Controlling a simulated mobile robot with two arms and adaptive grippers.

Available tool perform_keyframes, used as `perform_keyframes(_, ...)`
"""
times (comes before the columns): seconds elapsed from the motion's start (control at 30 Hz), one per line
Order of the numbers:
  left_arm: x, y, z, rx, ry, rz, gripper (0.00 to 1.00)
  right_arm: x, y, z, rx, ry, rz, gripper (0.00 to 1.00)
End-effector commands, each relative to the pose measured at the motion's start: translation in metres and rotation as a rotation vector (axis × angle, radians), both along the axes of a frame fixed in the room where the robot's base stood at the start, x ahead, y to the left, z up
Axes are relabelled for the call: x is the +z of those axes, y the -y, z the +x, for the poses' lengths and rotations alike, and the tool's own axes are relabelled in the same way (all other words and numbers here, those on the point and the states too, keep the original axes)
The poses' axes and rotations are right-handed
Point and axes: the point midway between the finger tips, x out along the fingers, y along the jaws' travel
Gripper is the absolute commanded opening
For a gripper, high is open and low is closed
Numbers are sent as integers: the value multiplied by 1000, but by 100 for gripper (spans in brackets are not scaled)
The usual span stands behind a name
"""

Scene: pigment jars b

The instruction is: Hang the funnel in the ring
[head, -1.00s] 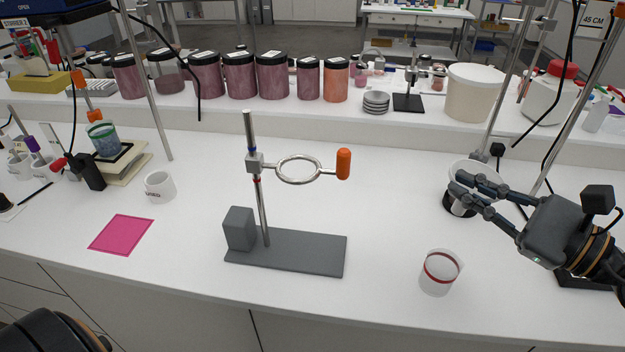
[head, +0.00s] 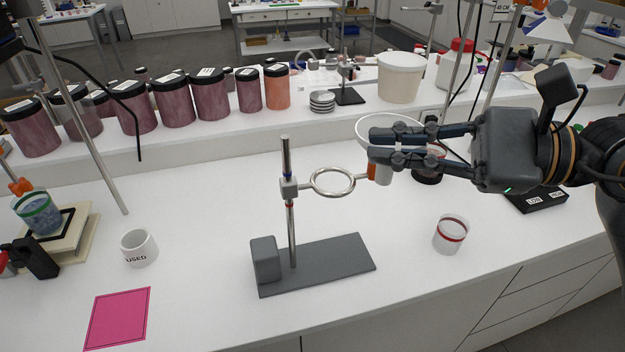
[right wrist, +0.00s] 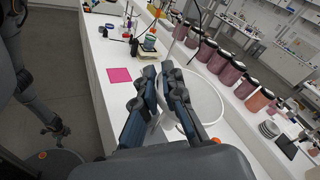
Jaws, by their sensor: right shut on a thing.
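The white funnel (head: 376,124) is held in my right gripper (head: 376,160), which is shut on it. Its wide rim faces up, and the fingers hide part of its cone. In the right wrist view the funnel (right wrist: 207,100) shows beyond the fingers (right wrist: 163,90). The metal ring (head: 333,195) is clamped to an upright rod on a grey stand (head: 330,262). The ring is empty and level. The funnel is apart from it, to the right, near the ring's orange handle, which the fingers partly cover. My left gripper may be the dark, unclear shape (right wrist: 54,127) at the lower left there.
A clear beaker with a red band (head: 450,236) stands right of the stand. A black-based holder (head: 428,172) is behind the right gripper. A white mug (head: 139,248) and pink mat (head: 118,318) lie left. Pigment jars (head: 211,95) line the back shelf.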

Motion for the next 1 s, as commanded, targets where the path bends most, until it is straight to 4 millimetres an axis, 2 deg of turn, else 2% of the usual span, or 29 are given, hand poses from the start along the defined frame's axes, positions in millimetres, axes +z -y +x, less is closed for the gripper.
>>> perform_keyframes(0.03, 10, 6, 1, -1, 1, -7, 83, 0, -6, 9, 3, -8, 4, 0)
perform_keyframes(0.2, 30, 20, 4, -3, 9, -25, 83, -17, -29, 46, 3, -8, 6, 0)
perform_keyframes(0.3, 41, 20, 6, -3, 11, -25, 83, -29, -42, 67, 3, -8, 5, 0)
perform_keyframes(0.43, 49, 13, 7, -3, 12, -17, 83, -57, -51, 83, 1, -8, 4, 0)
perform_keyframes(0.6, 54, 4, 6, -1, 10, -5, 83, -77, -58, 97, 0, -2, 3, 0)
perform_keyframes(0.8, 60, 3, 5, 2, 8, -4, 83, -92, -65, 107, 1, -5, 3, 0)
perform_keyframes(1.0, 65, 4, 5, 1, 7, -6, 83, -120, -64, 106, 0, -2, 3, 0)
